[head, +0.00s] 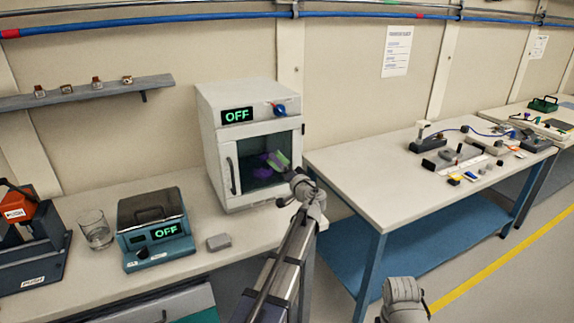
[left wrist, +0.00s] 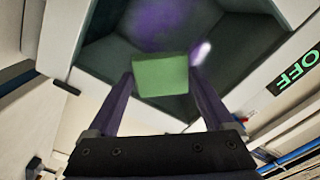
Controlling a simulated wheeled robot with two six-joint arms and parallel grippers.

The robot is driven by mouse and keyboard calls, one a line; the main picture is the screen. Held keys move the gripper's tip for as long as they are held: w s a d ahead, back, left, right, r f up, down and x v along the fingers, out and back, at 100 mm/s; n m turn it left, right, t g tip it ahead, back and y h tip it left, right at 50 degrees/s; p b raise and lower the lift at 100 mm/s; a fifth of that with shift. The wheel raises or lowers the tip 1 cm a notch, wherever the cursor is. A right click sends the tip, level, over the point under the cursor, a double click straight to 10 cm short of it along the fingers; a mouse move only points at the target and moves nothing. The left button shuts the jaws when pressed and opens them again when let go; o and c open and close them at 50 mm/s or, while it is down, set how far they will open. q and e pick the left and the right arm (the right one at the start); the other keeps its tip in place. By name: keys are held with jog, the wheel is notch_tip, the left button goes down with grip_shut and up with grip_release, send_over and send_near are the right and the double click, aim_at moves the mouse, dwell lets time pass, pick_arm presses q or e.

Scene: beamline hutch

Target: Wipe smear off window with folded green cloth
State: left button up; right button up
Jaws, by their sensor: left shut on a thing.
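The white cabinet (head: 247,95) on the left bench has a dark window (head: 246,153) in its front. The window also shows in the left wrist view (left wrist: 98,60). A blurred purple smear (left wrist: 165,28) is on the window there. My left gripper (head: 277,161) is shut on the folded green cloth (left wrist: 160,75), held between its purple fingers in front of the window. The cloth also shows in the head view (head: 283,159). Whether the cloth touches the glass I cannot tell. The gripper partly covers the window in the head view. Of my right arm only a link shows, without its fingers.
A teal device (head: 155,232), a glass beaker (head: 95,230) and a grey block (head: 219,242) stand left of the cabinet. The window has a handle (head: 231,176) on its left. A second table (head: 385,190) with several small items stands to the right.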

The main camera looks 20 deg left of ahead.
aim_at(250, 160)
pick_arm(q)
jog(key=shift+s+a, duration=0.7)
jog(key=shift+s, duration=0.05)
jog(key=shift+s+a, duration=1.15)
jog(key=shift+s, duration=0.3)
jog(key=shift+s+a, duration=0.1)
jog(key=shift+s+a, duration=0.1)
jog(key=shift+s+a, duration=1.3)
jog(key=shift+r+p, duration=1.3)
